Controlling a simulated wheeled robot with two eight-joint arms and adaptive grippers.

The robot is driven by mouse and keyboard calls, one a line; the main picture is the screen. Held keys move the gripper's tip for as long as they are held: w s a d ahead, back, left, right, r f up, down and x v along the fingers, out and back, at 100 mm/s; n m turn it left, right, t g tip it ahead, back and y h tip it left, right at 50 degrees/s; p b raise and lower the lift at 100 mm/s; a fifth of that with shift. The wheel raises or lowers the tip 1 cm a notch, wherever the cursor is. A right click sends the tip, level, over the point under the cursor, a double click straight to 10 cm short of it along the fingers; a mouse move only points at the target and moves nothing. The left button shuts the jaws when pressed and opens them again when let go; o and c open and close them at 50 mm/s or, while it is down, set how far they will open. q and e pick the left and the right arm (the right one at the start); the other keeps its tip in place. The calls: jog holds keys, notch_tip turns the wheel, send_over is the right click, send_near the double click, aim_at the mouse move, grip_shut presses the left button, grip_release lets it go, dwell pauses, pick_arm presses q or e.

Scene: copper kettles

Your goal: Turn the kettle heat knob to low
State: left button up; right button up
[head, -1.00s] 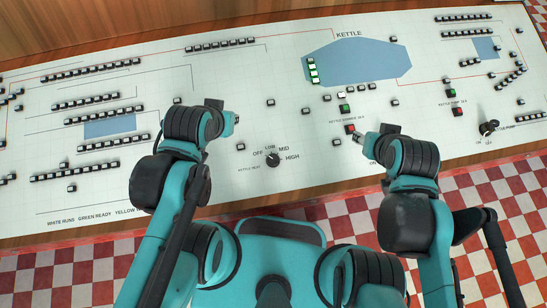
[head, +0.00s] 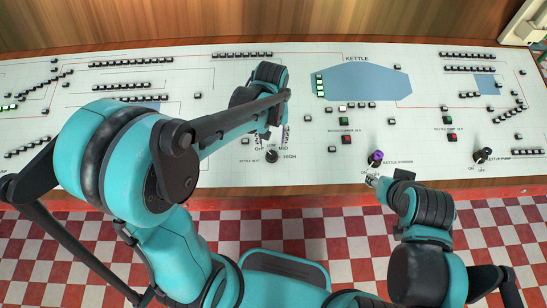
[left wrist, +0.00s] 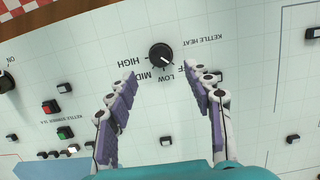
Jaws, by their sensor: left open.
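The kettle heat knob (head: 272,157) is black and round on the white panel, with OFF, LOW, MID and HIGH around it. In the left wrist view the knob (left wrist: 161,57) has a white mark that appears to point toward OFF. My left gripper (head: 273,138) is open just behind the knob in the head view. In the left wrist view the open left gripper (left wrist: 160,73) has its purple fingers spread to either side of the knob, apart from it; one finger partly covers OFF. My right gripper (head: 371,180) is near the panel's front edge; its fingers are unclear.
A black pump knob (head: 482,155) is farther right. Red button (head: 346,139) and green button (head: 344,121) lie right of the heat knob. The panel around the heat knob is mostly flat.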

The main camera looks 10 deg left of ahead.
aim_at(272, 154)
pick_arm(q)
notch_tip(272, 154, down, 8)
jog(key=b, duration=0.2)
jog(key=shift+r+b, duration=0.25)
jog(key=shift+b, duration=0.1)
jog(key=shift+c, duration=0.3)
jog(key=c, duration=1.1)
